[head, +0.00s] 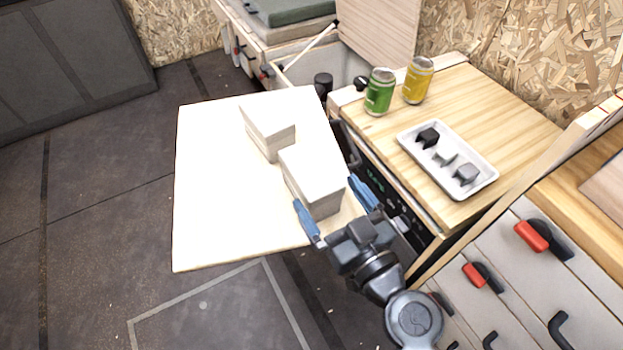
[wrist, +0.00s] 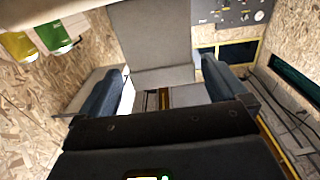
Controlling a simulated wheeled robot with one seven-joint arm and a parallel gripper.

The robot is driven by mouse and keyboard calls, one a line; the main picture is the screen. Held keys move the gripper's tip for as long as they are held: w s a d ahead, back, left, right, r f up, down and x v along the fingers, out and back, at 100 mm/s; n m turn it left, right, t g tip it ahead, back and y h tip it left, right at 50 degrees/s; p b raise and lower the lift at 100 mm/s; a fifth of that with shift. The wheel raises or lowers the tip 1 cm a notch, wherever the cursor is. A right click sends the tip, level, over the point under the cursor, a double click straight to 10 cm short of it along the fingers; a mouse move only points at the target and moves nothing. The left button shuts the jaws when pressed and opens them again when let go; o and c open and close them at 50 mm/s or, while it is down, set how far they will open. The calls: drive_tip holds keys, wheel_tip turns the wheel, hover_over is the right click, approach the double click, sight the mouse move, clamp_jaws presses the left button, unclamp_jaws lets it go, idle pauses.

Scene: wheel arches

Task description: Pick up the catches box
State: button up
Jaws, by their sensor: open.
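Two pale grey boxes rest on a white tabletop (head: 215,190) in the head view: a nearer box (head: 312,172) and a farther box (head: 268,130). I see no readable label on either, so I cannot tell which is the catches box. My gripper (head: 325,192) is open, its blue fingers at the near end of the nearer box, one toward each side. Contact is not clear. In the wrist view a grey box face (wrist: 150,38) shows beyond and between the open fingers (wrist: 163,75).
A wooden counter (head: 500,110) at right holds a green can (head: 380,92), a yellow can (head: 418,80) and a white tray (head: 415,145) with small dark and grey pieces. Drawers with red and black handles stand close at the lower right. Floor is open at left.

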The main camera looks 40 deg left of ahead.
sight(314, 174)
drive_tip(key=p+x, duration=0.1)
drive_tip(key=x, duration=0.4)
drive_tip(key=shift+a+r+p, duration=0.1)
drive_tip(key=shift+a+p, duration=0.2)
drive_tip(key=shift+a, duration=0.1)
drive_tip(key=shift+c, duration=0.2)
drive_tip(key=c, duration=1.3)
drive_tip(key=shift+o, duration=0.2)
drive_tip(key=shift+r, duration=0.15)
